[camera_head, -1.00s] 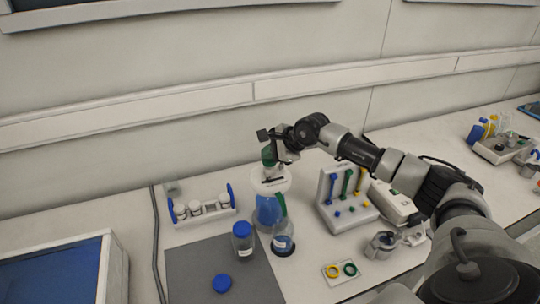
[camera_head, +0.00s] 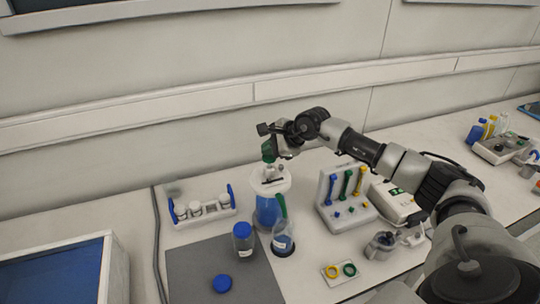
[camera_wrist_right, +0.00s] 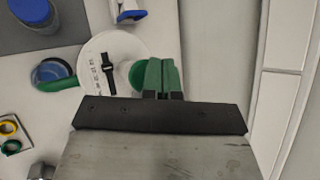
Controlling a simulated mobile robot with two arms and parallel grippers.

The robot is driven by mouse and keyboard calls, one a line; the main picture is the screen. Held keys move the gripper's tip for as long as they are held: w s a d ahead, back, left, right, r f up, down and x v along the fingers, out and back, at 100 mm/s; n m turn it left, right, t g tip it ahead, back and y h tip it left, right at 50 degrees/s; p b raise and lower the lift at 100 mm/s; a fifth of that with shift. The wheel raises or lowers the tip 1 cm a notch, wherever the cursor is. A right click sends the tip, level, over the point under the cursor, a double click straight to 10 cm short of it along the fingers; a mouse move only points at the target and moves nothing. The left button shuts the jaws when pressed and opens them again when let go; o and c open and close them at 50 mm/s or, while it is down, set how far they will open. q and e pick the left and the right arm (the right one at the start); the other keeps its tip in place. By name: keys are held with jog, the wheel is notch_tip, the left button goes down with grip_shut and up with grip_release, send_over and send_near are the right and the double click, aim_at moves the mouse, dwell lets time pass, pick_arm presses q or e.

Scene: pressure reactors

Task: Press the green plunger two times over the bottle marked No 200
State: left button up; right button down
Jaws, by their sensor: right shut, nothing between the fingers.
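A dispenser (camera_head: 268,208) with a white top and blue liquid stands behind the grey mat. Its white top (camera_wrist_right: 112,58) also shows in the wrist view. My right gripper (camera_head: 269,151) is shut and empty above the white top. In the wrist view, its green fingers (camera_wrist_right: 160,76) are together and partly cover a round green part, apparently the green plunger (camera_wrist_right: 137,76). Contact between them cannot be told. An open bottle (camera_head: 283,243) with blue liquid stands just in front of the dispenser, a green piece at its neck. Its marking is not legible. My left gripper is out of view.
A blue-lidded bottle (camera_head: 243,240) and a blue cap (camera_head: 222,283) are on the grey mat (camera_head: 190,270). A vial rack (camera_head: 201,212) stands left. A white stand (camera_head: 335,205) with coloured tools and a plate with yellow and green rings (camera_head: 340,281) are right.

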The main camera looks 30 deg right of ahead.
aim_at(269, 157)
jog(key=shift+r+p, duration=1.25)
jog(key=shift+r, duration=1.8)
jog(key=shift+f, duration=0.1)
